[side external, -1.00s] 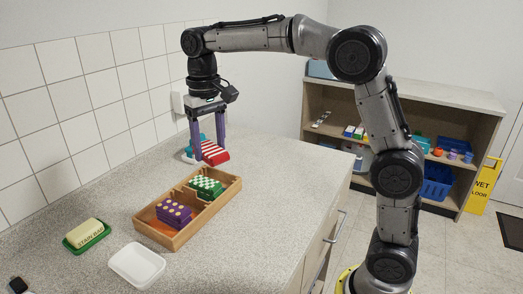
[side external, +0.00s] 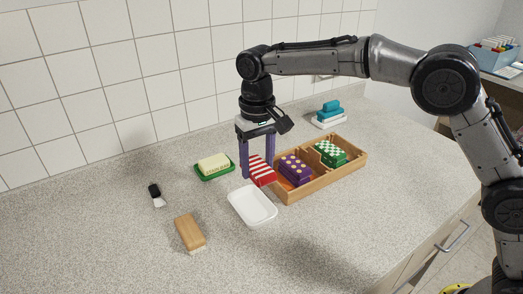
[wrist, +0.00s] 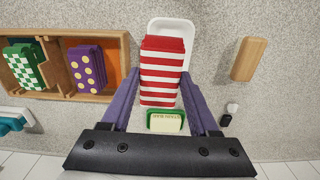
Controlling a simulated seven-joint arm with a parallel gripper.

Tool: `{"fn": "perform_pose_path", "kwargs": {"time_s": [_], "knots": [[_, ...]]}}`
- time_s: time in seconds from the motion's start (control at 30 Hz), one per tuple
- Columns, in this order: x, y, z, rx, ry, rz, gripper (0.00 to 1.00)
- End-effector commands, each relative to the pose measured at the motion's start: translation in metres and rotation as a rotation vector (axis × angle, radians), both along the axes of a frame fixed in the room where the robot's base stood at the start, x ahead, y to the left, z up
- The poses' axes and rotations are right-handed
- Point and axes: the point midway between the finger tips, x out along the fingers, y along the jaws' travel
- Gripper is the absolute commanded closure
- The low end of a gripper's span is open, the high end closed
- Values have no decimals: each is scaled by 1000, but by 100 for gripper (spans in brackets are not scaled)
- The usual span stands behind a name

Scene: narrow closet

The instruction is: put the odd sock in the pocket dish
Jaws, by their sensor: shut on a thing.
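The odd sock (side external: 262,173), red with white stripes and folded into a block, is in my gripper (side external: 257,178). The purple fingers are shut on its two sides, and it hangs above the counter. The pocket dish (side external: 252,208) is a shallow white dish on the counter, empty where visible in the side view, just in front of the sock. In the wrist view the striped sock (wrist: 162,72) covers part of the dish (wrist: 172,27), whose far end and rim show beyond it.
A wooden divided tray (side external: 335,182) to the right holds purple dotted socks (side external: 296,170) and green checkered socks (side external: 330,153). A soap bar on a green dish (side external: 213,166), a wooden brush (side external: 190,232) and a small black-and-white item (side external: 156,195) lie left. Teal-and-white items (side external: 329,115) stand behind.

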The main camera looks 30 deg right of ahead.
Motion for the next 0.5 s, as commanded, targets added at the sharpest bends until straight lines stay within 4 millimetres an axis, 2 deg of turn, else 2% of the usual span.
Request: {"fn": "perform_pose_path", "kwargs": {"time_s": [0.2,0.5], "knots": [[0,-1,-24,-1,2,-1,92],[0,-1,-36,0,1,-1,92]]}}
